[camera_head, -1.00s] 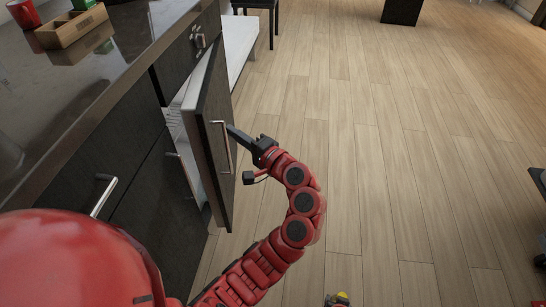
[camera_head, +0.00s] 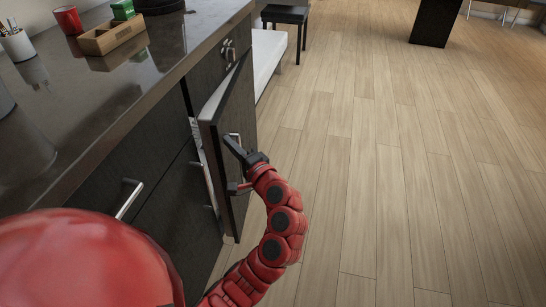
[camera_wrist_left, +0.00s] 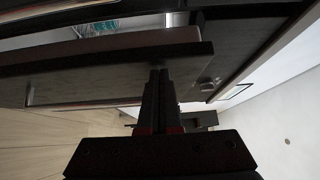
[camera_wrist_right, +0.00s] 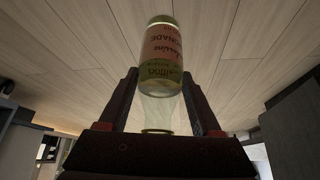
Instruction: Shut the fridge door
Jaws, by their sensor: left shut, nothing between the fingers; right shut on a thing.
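The dark fridge door (camera_head: 232,122) stands ajar at the counter front, with a gap at its left showing a pale interior. It has a metal handle (camera_head: 237,143). My left gripper (camera_head: 232,146) is at the door's outer face by the handle, shut and empty. In the left wrist view its closed fingers (camera_wrist_left: 158,78) reach the dark door panel (camera_wrist_left: 105,75) and seem to touch it. My right gripper (camera_wrist_right: 160,84) is shut on a clear glass bottle (camera_wrist_right: 161,60) with a pink and green label. The right gripper is outside the head view.
The counter (camera_head: 75,120) holds a wooden box (camera_head: 112,37), a red cup (camera_head: 68,20) and a pen cup (camera_head: 17,44). A white bench (camera_head: 268,58) and dark stool (camera_head: 286,15) stand beyond the door. The wood floor at right is clear.

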